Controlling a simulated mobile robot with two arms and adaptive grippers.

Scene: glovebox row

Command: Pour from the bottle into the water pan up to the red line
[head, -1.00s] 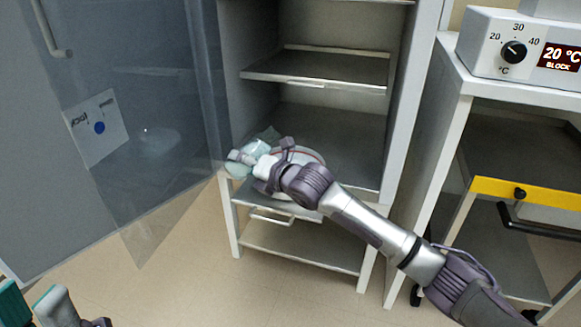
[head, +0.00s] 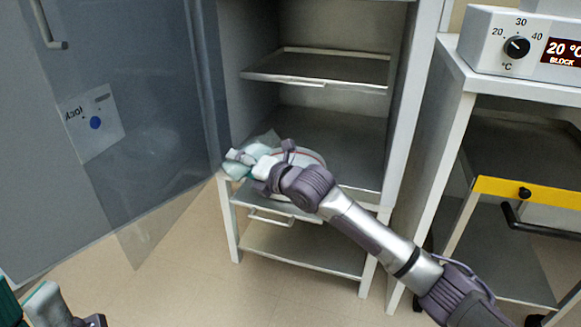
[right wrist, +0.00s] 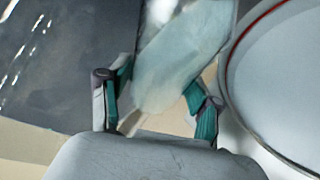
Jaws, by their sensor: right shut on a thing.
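My right gripper (head: 240,165) is shut on a translucent pale-teal bottle (right wrist: 180,60). In the right wrist view the bottle lies slanted between the two teal finger pads, with its upper end out of frame. In the head view the gripper hides most of the bottle. The round white water pan (head: 312,159), with a red line along its inner wall, stands on the cabinet's lower level beside the gripper. Its rim (right wrist: 228,80) shows to the right of the bottle in the wrist view. I cannot tell the water level. My left gripper (head: 40,302) is partly in frame at the bottom left.
A clear door (head: 150,190) with a labelled sheet stands open left of the cabinet. A metal shelf (head: 320,68) hangs above the pan. A bench with a dial unit (head: 517,47) and a yellow-edged drawer (head: 530,192) is at the right.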

